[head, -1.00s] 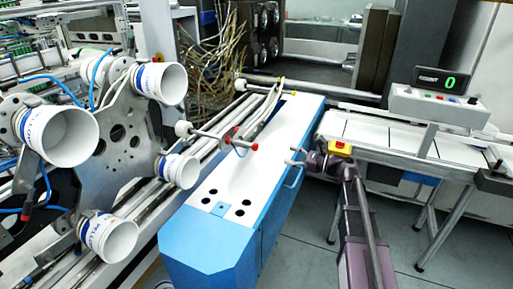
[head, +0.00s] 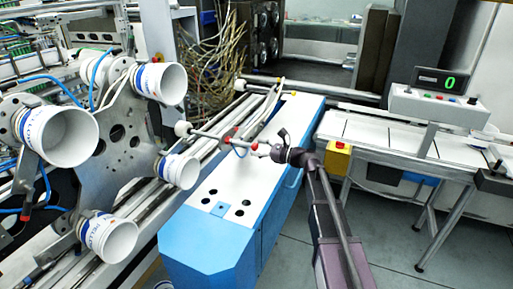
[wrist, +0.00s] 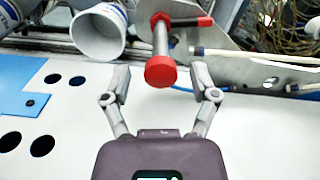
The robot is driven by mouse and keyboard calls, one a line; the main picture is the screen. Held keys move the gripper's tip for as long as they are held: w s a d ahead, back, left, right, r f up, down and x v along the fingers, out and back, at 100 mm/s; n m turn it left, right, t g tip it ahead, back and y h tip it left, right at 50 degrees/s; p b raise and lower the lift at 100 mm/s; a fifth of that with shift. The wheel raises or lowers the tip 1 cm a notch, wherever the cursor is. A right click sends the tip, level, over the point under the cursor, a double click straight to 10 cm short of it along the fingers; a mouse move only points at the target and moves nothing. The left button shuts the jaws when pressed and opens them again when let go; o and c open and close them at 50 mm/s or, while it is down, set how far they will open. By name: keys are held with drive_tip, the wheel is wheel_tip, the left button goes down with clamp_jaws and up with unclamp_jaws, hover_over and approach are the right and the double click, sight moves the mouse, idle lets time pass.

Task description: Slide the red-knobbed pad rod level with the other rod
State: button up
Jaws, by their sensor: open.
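The red knob (wrist: 160,71) is on the near end of a thin metal pad rod (wrist: 161,38). In the wrist view it lies between the open fingertips of my gripper (wrist: 160,84), with a gap on both sides. In the head view the knob (head: 254,146) is just left of my gripper (head: 264,150), and the rod (head: 208,135) runs left to a round white pad (head: 183,129). A second white pad (head: 240,85) sits farther back; its rod is hard to make out. A red clamp lever (wrist: 205,21) is beside the rod.
The blue machine's white top (head: 222,183) lies below my gripper. White cups (head: 160,82) stand on a metal carrier to the left. A conveyor (head: 390,140) with a display box runs on the right. Blue tubing (wrist: 235,86) passes behind the knob.

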drive_tip(key=shift+w+a, duration=0.15)
drive_tip(key=shift+a, duration=0.35)
drive_tip(key=shift+c, duration=0.2)
clamp_jaws()
drive_tip(key=shift+x, duration=1)
drive_tip(key=shift+o, duration=0.2)
unclamp_jaws()
drive_tip(key=shift+d, duration=0.1)
